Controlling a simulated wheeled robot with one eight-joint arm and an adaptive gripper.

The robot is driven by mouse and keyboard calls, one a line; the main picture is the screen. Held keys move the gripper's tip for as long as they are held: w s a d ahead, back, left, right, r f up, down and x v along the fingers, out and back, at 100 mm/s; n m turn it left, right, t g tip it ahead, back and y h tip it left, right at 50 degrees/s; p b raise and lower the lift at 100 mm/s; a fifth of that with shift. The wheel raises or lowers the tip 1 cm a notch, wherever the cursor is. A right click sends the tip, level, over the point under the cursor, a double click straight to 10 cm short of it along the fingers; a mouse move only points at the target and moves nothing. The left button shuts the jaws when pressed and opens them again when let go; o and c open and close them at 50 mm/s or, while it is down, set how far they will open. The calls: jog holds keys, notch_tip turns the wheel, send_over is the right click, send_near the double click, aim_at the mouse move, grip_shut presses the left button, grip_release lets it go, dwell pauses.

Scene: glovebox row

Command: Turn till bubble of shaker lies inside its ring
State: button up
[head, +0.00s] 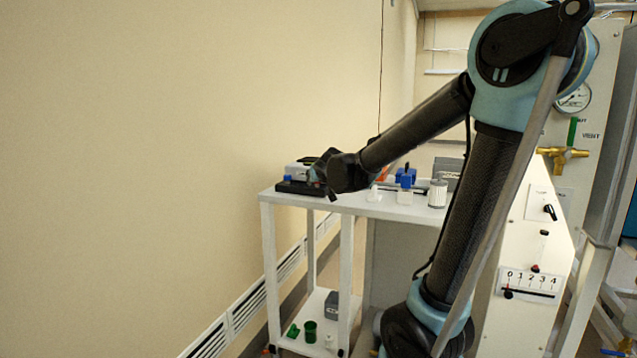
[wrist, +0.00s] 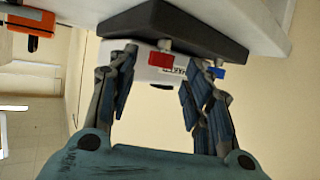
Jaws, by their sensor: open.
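The shaker (head: 299,186) is a flat black base with a grey-white top, near the left end of the white table in the head view. In the wrist view, which is tilted to near upside down, its black slab (wrist: 172,27) shows with a white body, a red knob (wrist: 160,59) and a blue knob (wrist: 216,72). My gripper (wrist: 165,62) is open, its fingers spread on either side of the red knob; I cannot tell whether they touch. In the head view my gripper (head: 322,168) is beside the shaker. No bubble or ring can be made out.
The white table (head: 400,209) also bears a blue item (head: 406,177) and a white jar (head: 437,193) to the right. An orange item (wrist: 32,22) shows in the wrist view. A green cup (head: 310,331) stands on the lower shelf. The wall is close on the left.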

jog(key=v, duration=0.8)
jog(key=shift+s, duration=0.3)
jog(key=shift+d, duration=0.1)
dwell(0.4)
jog(key=s+d+f+m+g+h, duration=0.1)
jog(key=s+d+f+g+h, duration=0.1)
jog(key=s+d+f, duration=0.5)
jog(key=s+d+f+m+g+h, duration=0.1)
jog(key=s+d+f+g+h, duration=0.2)
jog(key=d, duration=0.7)
jog(key=s+d+f+g+y, duration=0.1)
jog(key=s+d+f+g, duration=0.1)
jog(key=s+f, duration=0.5)
jog(key=s+d+f+g+y, duration=0.1)
jog(key=s+d+f+g, duration=0.1)
jog(key=s+f+g, duration=0.2)
jog(key=s+f, duration=0.3)
jog(key=s, duration=0.5)
jog(key=shift+s+f+y, duration=0.25)
jog(key=shift+f+y, duration=0.05)
jog(key=shift+f, duration=0.1)
